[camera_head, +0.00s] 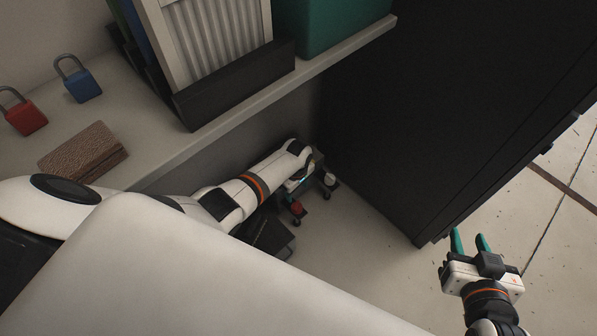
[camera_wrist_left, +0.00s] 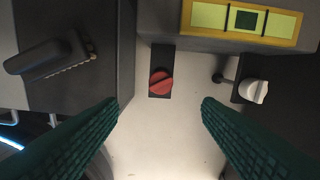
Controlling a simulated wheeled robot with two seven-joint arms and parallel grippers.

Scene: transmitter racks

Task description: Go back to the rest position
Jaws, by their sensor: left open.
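My left arm reaches from the left, under the shelf, to the middle of the head view; its gripper's fingers cannot be made out there. In the left wrist view my left gripper (camera_wrist_left: 160,104) shows two green ribbed fingers wide apart, with nothing between them. A red knob (camera_wrist_left: 161,83) on a black plate lies ahead of the gap, apart from the fingers. My right gripper (camera_head: 468,243) is at the lower right of the head view, its green fingers apart and empty, above the floor.
A shelf (camera_head: 350,47) with a red padlock (camera_head: 25,112), a blue padlock (camera_head: 79,80) and a brown block (camera_head: 84,152) overhangs my left arm. A tall black cabinet (camera_head: 430,100) stands right of it. A white knob (camera_wrist_left: 254,91) and black handle (camera_wrist_left: 42,57) flank the red knob.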

